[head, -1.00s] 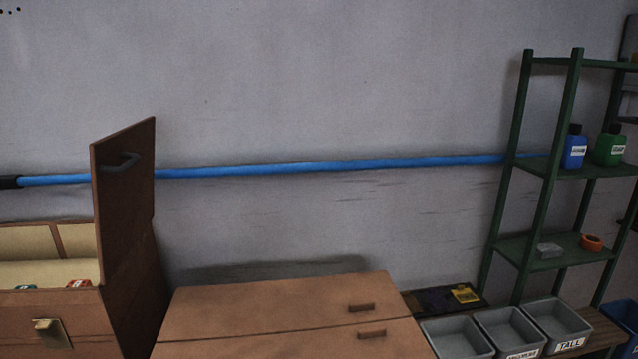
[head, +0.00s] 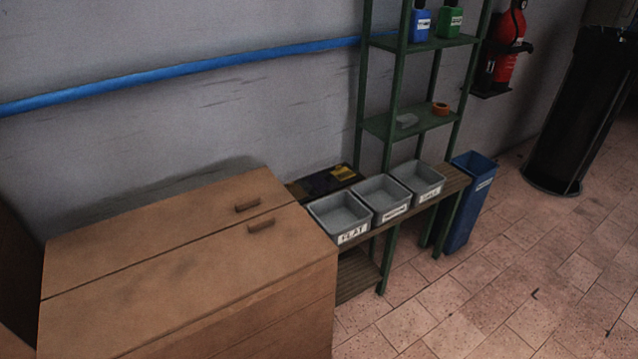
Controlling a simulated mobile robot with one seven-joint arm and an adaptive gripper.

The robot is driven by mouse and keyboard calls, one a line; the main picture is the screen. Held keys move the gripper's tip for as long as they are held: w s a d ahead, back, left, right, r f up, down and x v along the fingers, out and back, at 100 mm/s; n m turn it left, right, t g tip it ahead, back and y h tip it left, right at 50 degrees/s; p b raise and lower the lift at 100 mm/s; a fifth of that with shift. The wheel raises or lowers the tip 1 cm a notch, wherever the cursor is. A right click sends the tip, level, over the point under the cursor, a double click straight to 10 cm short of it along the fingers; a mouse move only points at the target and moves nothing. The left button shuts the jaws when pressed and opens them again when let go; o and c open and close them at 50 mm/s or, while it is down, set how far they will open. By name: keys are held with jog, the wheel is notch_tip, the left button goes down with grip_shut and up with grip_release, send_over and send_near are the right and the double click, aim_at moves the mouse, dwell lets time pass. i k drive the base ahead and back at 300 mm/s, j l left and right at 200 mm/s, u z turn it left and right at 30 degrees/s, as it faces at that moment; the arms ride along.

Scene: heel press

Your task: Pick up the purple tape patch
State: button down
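I cannot make out a purple tape patch in the head view. A dark flat item (head: 313,186) with a yellow piece (head: 343,173) on it lies behind the grey bins, against the wall; its exact colour is too dark to tell. An orange ring (head: 440,108), perhaps a tape roll, sits on the lower shelf of the green rack. My gripper is not in view.
Three labelled grey bins (head: 340,216) stand on a slatted bench (head: 454,183). A brown two-lidded chest (head: 170,255) fills the left. The tiled floor (head: 480,300) is clear.

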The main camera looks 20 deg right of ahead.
aim_at(318, 182)
jog(key=i+l+u, duration=0.3)
jog(key=l, duration=0.9)
jog(key=l+u, duration=0.3)
jog(key=l, duration=0.9)
jog(key=i+l+u, duration=0.2)
jog(key=l, duration=0.35)
jog(key=l+u, duration=0.2)
jog(key=l, duration=0.4)
jog(key=i+l, duration=0.15)
jog(key=i+l+u, duration=0.15)
jog(key=l, duration=0.25)
jog(key=i, duration=0.35)
